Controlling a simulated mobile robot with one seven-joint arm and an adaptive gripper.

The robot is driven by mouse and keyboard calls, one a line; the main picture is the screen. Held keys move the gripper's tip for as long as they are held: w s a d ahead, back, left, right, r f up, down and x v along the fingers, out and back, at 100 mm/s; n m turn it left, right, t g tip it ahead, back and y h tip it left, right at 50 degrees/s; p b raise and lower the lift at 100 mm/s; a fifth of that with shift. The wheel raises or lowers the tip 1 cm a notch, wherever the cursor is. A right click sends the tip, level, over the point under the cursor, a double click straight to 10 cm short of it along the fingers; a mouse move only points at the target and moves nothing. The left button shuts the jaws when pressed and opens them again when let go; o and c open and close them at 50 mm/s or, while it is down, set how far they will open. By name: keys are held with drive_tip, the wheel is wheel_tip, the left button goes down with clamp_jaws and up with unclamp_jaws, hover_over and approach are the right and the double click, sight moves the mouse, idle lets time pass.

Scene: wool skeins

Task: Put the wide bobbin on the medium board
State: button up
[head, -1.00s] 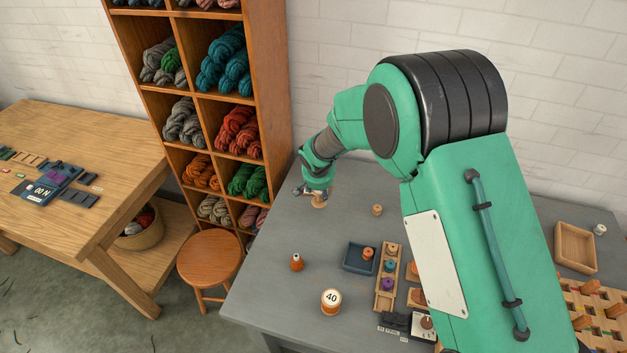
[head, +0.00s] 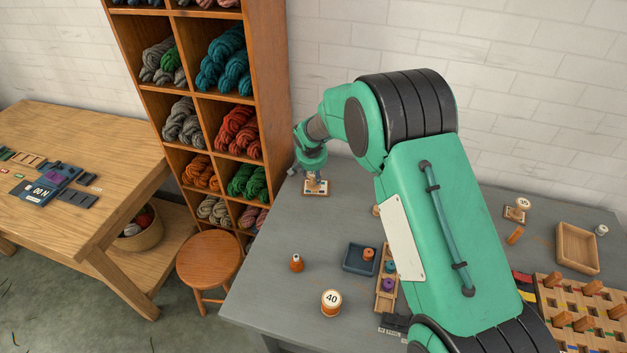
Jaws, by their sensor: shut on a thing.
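My gripper (head: 315,176) is at the far left corner of the grey table, pointing down and shut on a small pale wooden bobbin (head: 317,186). The bobbin is mostly hidden by the fingers. Directly below or behind it is a small wooden board (head: 308,192) with a pale label. I cannot tell whether the bobbin touches the board. Another small board (head: 516,213), bearing a disc marked 35, is at the back right. I cannot tell from its size alone which board is the medium one.
On the table are an orange spool (head: 296,263), a spool marked 40 (head: 331,302), a blue tray (head: 356,268), a narrow wooden rack (head: 381,304), an empty wooden tray (head: 577,265) and a pegboard (head: 545,295). My arm hides the middle. The left part is largely clear.

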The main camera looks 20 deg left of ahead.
drive_tip(key=shift+f+b, duration=0.45)
drive_tip(key=shift+f, duration=1.3)
drive_tip(key=shift+f, duration=0.1)
drive_tip(key=o, duration=1.1)
drive_tip(key=shift+s+r, duration=0.15)
drive_tip(key=shift+r, duration=0.4)
drive_tip(key=p+v, duration=0.2)
drive_tip(key=v, duration=0.9)
drive_tip(key=shift+d, duration=0.1)
